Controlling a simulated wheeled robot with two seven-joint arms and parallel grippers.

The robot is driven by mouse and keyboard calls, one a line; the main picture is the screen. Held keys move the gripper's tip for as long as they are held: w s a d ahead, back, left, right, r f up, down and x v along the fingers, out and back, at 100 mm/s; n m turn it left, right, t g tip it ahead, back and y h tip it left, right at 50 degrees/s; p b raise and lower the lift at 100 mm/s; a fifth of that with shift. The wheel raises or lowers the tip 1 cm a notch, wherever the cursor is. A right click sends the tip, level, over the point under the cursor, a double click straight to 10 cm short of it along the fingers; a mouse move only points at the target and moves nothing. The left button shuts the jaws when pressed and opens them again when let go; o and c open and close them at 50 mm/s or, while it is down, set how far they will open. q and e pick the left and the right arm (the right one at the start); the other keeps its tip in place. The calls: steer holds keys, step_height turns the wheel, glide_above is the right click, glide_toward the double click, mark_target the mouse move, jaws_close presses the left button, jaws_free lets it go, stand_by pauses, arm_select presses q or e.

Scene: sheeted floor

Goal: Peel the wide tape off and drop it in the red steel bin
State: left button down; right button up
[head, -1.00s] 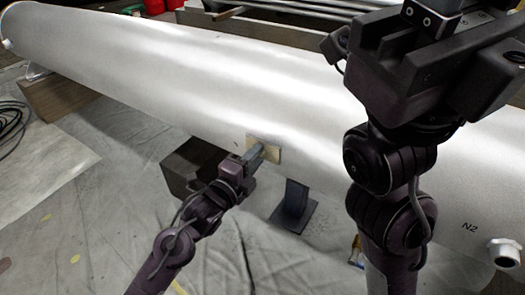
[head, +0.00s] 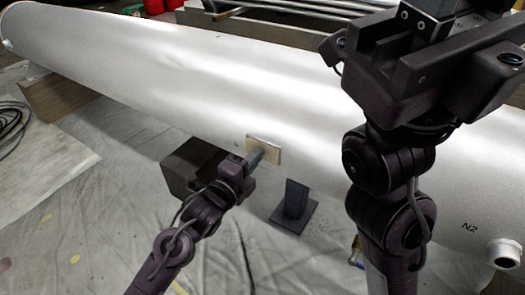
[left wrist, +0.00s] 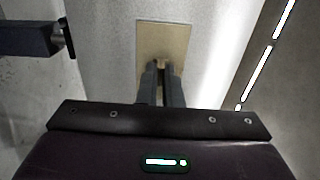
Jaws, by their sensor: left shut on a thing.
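The wide tape (head: 268,147) is a beige rectangular patch on the lower front side of the big pale cylinder (head: 190,70). It also shows in the left wrist view (left wrist: 165,35), lying against the cylinder with its top end flat. My left gripper (head: 256,156) is at the tape's lower left part, its two narrow fingers shut on the tape. The fingers hide the tape's near end in the left wrist view (left wrist: 162,70). My right gripper (head: 425,45) is held high at the upper right, cut by the frame; its fingertips are not clear.
A red object (head: 174,4), perhaps the bin, is cut off at the top edge behind the cylinder. A white nozzle (head: 503,252) sticks out at right. The sheeted floor is mostly clear.

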arm_select(q)
steer(key=shift+p+v, duration=1.2)
steer(key=shift+v, duration=1.25)
steer(key=shift+p+v, duration=1.1)
steer(key=shift+v, duration=0.95)
